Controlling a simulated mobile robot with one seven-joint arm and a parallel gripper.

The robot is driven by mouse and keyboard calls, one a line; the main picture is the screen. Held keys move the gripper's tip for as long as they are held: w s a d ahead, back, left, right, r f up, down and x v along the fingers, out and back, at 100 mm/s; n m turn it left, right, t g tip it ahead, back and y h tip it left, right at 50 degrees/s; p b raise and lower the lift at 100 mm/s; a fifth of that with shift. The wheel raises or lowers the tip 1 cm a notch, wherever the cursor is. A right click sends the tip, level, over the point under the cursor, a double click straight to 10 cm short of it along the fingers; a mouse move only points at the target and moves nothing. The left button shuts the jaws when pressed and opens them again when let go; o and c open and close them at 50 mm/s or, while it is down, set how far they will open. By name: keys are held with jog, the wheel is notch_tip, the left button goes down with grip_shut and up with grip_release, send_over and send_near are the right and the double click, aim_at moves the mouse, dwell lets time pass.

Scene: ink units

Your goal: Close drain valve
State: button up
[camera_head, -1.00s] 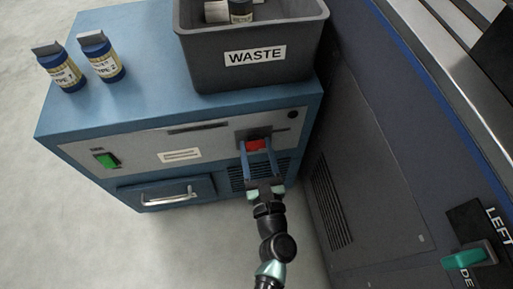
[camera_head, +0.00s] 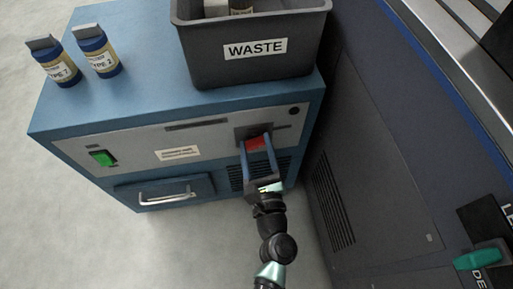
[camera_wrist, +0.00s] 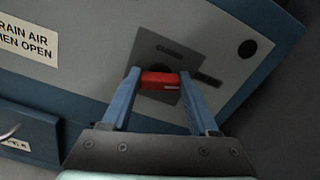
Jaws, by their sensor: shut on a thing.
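The drain valve has a red handle (camera_head: 257,143) on a dark plate on the front panel of the blue cabinet. In the wrist view the red handle (camera_wrist: 160,80) lies between the two blue fingers, which touch its ends. My gripper (camera_head: 257,147) is shut on the handle. In the wrist view the handle looks roughly level with my fingers, while the dark plate (camera_wrist: 188,103) behind it looks tilted. The handle's mount is partly hidden behind it.
A grey WASTE bin (camera_head: 211,72) and two blue bottles (camera_head: 60,68) (camera_head: 100,55) stand on the blue cabinet (camera_head: 150,98). A green switch (camera_head: 103,158) and a drawer handle (camera_head: 168,196) are on its front. A large dark machine (camera_head: 345,130) stands close on the right.

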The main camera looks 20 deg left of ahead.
jog(key=n, duration=0.1)
jog(key=n+b, duration=0.2)
jog(key=shift+f+n, duration=0.25)
jog(key=shift+n, duration=0.15)
jog(key=n+b, duration=0.2)
jog(key=n, duration=0.1)
jog(key=shift+s+n, duration=0.1)
jog(key=shift+n, duration=0.2)
jog(key=n+b, duration=0.3)
jog(key=shift+a+f+n, duration=0.1)
jog(key=shift+n, duration=0.2)
jog(key=shift+n+b, duration=1)
jog(key=shift+n, duration=0.6)
jog(key=o, duration=1.4)
jog(key=shift+c, duration=0.2)
jog(key=p+v, duration=0.2)
jog(key=v, duration=1.1)
